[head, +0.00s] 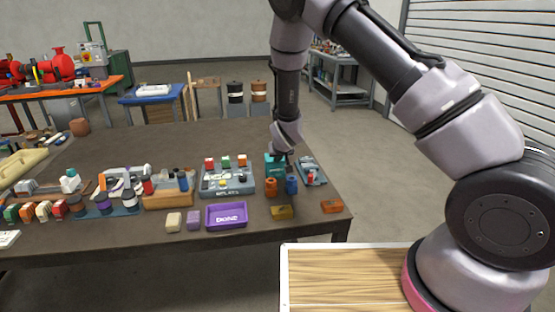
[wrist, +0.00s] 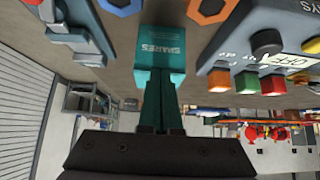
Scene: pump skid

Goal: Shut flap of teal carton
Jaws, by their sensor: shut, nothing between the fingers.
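The teal carton (head: 272,162) stands near the right end of the dark table. In the wrist view the carton (wrist: 160,48) shows a teal face with pale "SPARES" lettering. I cannot clearly tell its flap from the rest of the carton, nor how far the flap stands open. My gripper (wrist: 158,73) is shut, with its fingers side by side and nothing held. The fingertips are at or very close to the carton's near edge; I cannot tell whether they touch. In the head view my wrist hides part of the carton's top.
Orange (head: 271,187) and blue (head: 292,186) parts stand in front of the carton. A grey device with buttons (head: 228,181) is to its left, a grey-blue device (head: 312,171) to its right.

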